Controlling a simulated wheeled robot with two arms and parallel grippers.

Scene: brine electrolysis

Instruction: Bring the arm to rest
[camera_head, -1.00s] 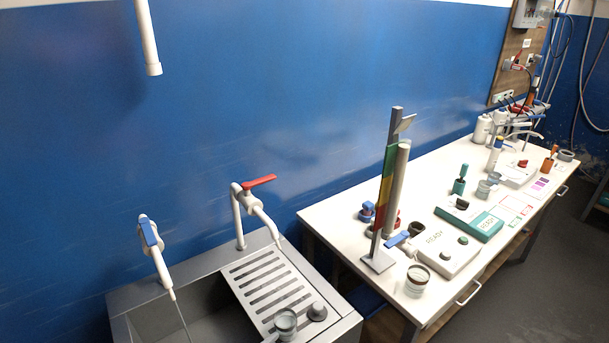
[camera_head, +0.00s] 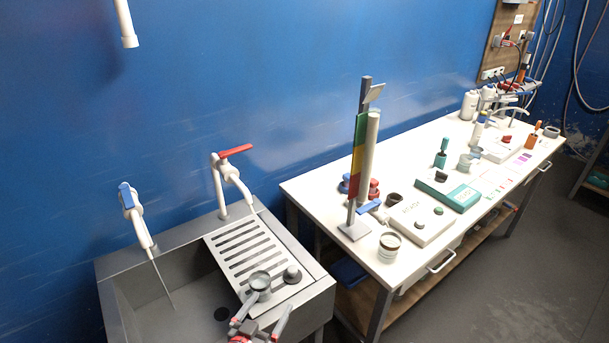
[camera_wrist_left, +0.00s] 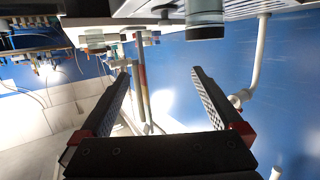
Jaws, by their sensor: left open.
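My left gripper (camera_head: 272,303) is at the bottom of the head view, in front of the sink's drainboard. Its jaws are open with nothing between them, and its fingers also show apart in the left wrist view (camera_wrist_left: 160,73). A grey cup (camera_head: 260,284) stands on the drainboard, just beyond the fingertips and apparently apart from them. A grey cup-like body (camera_wrist_left: 205,12) shows at the top of the wrist view, off to the side of the jaws. My right gripper is not in view.
The sink (camera_head: 170,315) has a slotted drainboard (camera_head: 243,250), a red-handled tap (camera_head: 222,185) and a blue-handled tap (camera_head: 135,215). A thin line runs from the blue-handled tap into the basin. The white bench (camera_head: 330,205) holds a tall stand (camera_head: 358,160) and several devices. Floor at right is clear.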

